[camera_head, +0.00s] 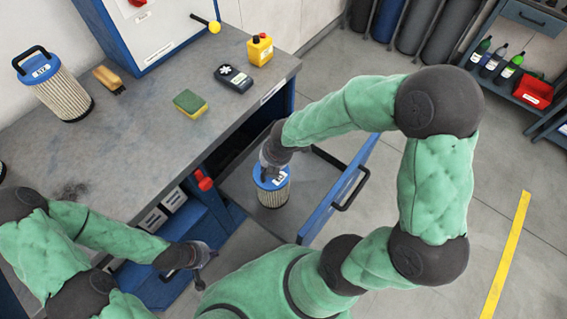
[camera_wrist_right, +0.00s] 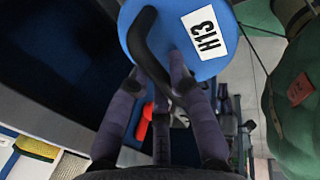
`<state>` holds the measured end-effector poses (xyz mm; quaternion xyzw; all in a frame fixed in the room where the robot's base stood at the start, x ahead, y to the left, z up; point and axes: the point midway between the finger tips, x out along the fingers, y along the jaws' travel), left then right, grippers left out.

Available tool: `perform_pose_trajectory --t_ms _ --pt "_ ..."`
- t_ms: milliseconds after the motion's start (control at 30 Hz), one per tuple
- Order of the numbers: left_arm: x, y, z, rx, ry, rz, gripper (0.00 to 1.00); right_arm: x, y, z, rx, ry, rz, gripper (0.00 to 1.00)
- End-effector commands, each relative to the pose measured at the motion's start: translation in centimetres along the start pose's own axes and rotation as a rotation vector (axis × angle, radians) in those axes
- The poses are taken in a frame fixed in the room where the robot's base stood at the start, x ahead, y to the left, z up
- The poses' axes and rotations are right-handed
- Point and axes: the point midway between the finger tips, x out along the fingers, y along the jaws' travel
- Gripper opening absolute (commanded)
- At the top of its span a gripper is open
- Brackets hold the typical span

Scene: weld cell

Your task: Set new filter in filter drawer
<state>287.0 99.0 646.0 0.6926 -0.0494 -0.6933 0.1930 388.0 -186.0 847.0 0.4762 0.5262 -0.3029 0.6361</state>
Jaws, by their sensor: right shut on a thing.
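A filter (camera_head: 273,192) with a blue cap and pleated body is upright over the open filter drawer (camera_head: 318,222). Whether its bottom touches the drawer floor I cannot tell. In the right wrist view its blue cap (camera_wrist_right: 205,62) carries a white H13 label. My right gripper (camera_wrist_right: 165,85) is shut on the black handle of this cap; in the head view the right gripper (camera_head: 275,160) is partly hidden by its own arm. My left gripper (camera_head: 207,266) is empty, with its fingers apart, left of the drawer and away from the filter.
A second blue-capped filter (camera_head: 60,90) stands on the grey bench (camera_head: 125,150). The bench also holds a brush (camera_head: 108,78), sponge (camera_head: 190,103), dark meter (camera_head: 234,78) and yellow button box (camera_head: 260,50). A red handle (camera_head: 204,181) is on the bench front. The drawer has free floor around the filter.

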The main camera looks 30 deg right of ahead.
Motion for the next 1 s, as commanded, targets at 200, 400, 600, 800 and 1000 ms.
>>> perform_pose_trajectory --t_ms 200,400,600,800,1000 --pt "0.7 -0.2 0.0 0.000 0.000 0.000 0.00 2.1 0.6 4.2 0.007 -0.002 0.002 0.00" --pt "1.6 -0.6 -0.1 0.000 0.000 0.000 0.00 4.8 0.8 7.4 0.005 -0.001 0.000 0.00" --pt "2.6 -0.9 -0.1 0.000 0.000 0.000 0.00 7.3 0.7 9.5 0.003 -0.002 0.003 0.00" --pt "2.9 -1.0 -0.1 0.000 0.000 0.000 0.00 8.2 0.7 10.3 0.002 -0.003 0.003 0.00" --pt "3.3 -1.2 -0.1 0.000 0.000 0.000 0.00 9.5 0.5 11.2 0.003 -0.002 0.002 0.00"
